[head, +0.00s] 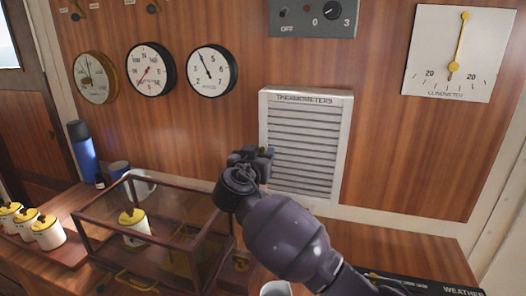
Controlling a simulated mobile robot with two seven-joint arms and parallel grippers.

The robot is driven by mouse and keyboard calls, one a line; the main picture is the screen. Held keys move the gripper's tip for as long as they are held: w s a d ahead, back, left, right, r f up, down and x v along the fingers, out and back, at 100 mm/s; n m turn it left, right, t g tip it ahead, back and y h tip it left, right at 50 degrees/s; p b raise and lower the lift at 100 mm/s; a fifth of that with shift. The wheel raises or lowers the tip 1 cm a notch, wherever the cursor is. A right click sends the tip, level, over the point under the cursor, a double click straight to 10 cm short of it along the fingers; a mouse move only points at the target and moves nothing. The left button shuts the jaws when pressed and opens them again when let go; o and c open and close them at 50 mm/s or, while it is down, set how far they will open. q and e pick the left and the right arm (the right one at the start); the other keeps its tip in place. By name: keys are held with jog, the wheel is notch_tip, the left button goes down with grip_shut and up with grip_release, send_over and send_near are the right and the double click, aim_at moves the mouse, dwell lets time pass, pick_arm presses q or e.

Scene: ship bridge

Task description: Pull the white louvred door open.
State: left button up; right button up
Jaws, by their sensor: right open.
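The white louvred door (312,140) is on a white box marked "THERMOMETERS", fixed to the wood-panelled wall in the middle of the head view. It looks shut, with its slats facing me. My right gripper (257,154) is at the door's left edge, about halfway down. It is open, and its fingers and wrist hide part of that edge and any handle there. I cannot tell whether the fingers touch the door. My right arm crosses below the door's lower part. My left gripper is out of view.
A glass case with a wooden frame (104,218) stands on the shelf left of my right arm, with a yellow-lidded jar in it. Several similar jars (48,232) and a blue flask (83,152) stand further left. A white mug (275,288) is below my arm. Round gauges (211,70) hang left.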

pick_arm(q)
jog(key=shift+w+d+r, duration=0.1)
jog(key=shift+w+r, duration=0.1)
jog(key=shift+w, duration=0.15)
pick_arm(e)
jog(key=shift+w, duration=0.1)
jog(key=shift+c, duration=0.3)
grip_shut()
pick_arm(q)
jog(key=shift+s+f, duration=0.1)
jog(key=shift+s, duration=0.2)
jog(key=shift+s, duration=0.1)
